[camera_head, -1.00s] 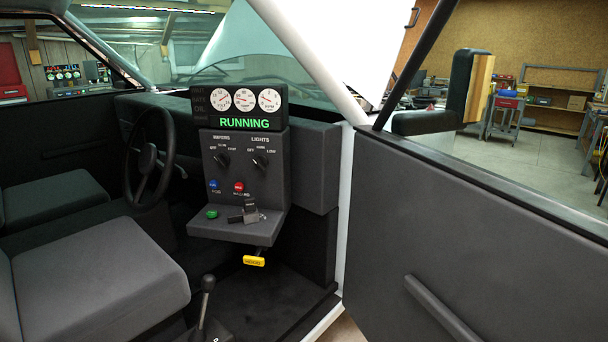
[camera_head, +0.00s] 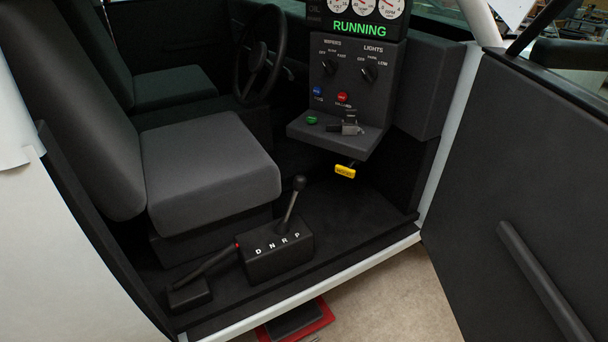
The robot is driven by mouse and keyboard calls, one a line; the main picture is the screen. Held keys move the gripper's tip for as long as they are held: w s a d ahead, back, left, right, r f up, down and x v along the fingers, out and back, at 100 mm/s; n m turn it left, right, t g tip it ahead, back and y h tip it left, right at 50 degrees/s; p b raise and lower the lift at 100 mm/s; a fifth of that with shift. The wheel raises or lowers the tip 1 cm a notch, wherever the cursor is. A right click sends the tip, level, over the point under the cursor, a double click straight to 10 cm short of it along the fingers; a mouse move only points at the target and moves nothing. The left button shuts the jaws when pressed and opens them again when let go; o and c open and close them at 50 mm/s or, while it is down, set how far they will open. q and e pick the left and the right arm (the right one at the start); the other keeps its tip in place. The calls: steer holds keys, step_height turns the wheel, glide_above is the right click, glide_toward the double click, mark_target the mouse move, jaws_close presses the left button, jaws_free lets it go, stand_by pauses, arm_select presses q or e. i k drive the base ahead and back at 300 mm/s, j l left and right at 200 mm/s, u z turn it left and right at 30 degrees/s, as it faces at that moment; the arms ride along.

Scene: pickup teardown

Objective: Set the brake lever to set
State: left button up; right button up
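The brake lever (camera_head: 206,266) is a dark bar with a red tip, low on the cab floor beside the seat. It rises from a small black base (camera_head: 188,295) and leans toward the shifter box, its red end (camera_head: 237,245) at the box's left edge. The lever is tilted at a low angle. No set or release marking is readable on it. Neither of my grippers is in view.
The shifter box (camera_head: 279,256) marked D N R P carries an upright knobbed stick (camera_head: 291,205). The seat (camera_head: 208,165) stands behind the lever. The open door (camera_head: 530,210) is at right, a yellow hood handle (camera_head: 345,171) under the console (camera_head: 345,90). The doorway between is clear.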

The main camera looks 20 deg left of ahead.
mark_target(228, 251)
steer(key=u, duration=1.55)
